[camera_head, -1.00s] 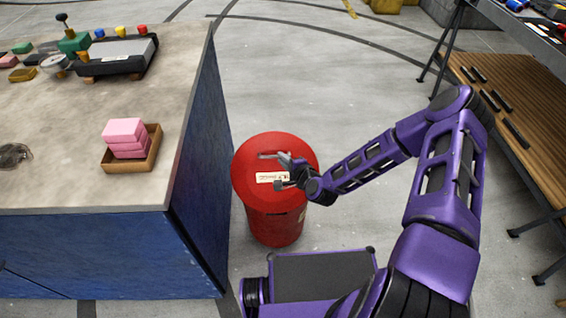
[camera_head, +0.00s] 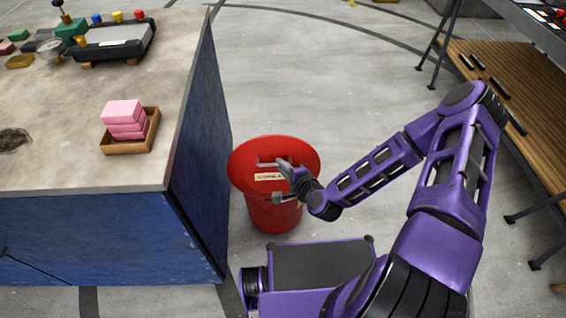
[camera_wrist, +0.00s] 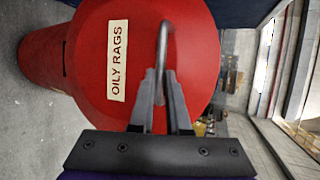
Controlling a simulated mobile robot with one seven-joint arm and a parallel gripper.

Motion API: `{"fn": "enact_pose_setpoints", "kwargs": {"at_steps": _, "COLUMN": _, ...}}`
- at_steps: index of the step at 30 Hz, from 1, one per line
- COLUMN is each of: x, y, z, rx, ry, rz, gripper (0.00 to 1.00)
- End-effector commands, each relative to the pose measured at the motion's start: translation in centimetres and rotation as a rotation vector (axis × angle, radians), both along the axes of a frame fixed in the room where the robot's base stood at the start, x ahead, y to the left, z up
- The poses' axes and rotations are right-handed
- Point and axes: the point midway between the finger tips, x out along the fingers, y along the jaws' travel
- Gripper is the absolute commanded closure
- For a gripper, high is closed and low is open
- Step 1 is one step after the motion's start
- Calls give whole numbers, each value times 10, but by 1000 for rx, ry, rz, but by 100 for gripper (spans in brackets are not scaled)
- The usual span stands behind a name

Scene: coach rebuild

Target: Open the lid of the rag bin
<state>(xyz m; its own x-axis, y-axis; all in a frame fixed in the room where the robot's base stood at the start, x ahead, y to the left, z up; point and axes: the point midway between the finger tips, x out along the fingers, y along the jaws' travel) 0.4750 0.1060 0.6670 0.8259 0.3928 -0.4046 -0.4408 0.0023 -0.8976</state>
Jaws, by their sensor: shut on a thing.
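The red rag bin (camera_head: 273,214) stands on the floor beside the blue workbench. Its round red lid (camera_head: 305,160) spreads wider than the body and looks tilted; I cannot see into the bin or tell how wide any gap is. The lid (camera_wrist: 195,45) fills the middle of the wrist view, with a white "OILY RAGS" label (camera_wrist: 115,63). A thin metal handle (camera_wrist: 162,42) stands up from the lid. My gripper (camera_wrist: 161,80) is shut on this handle. In the head view my gripper (camera_head: 280,180) is over the lid.
The workbench (camera_head: 200,150) is close on the bin's left and carries a wooden tray (camera_head: 153,133) with pink blocks (camera_head: 124,115). A wooden-shelved rack (camera_head: 520,90) stands at the right. The floor behind the bin is clear.

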Motion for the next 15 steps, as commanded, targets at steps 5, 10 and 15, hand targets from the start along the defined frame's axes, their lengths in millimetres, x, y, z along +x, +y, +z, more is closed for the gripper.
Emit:
{"fn": "enact_pose_setpoints", "kwargs": {"at_steps": 5, "x": -5, "y": -3, "z": -13, "rx": -9, "ry": 32, "rz": -3, "gripper": 100}}
{"fn": "enact_pose_setpoints", "kwargs": {"at_steps": 10, "x": -4, "y": -4, "z": -12, "rx": -10, "ry": 27, "rz": -4, "gripper": 56}}
{"fn": "enact_pose_setpoints", "kwargs": {"at_steps": 15, "x": -3, "y": -4, "z": -9, "rx": -10, "ry": 21, "rz": -4, "gripper": 55}}
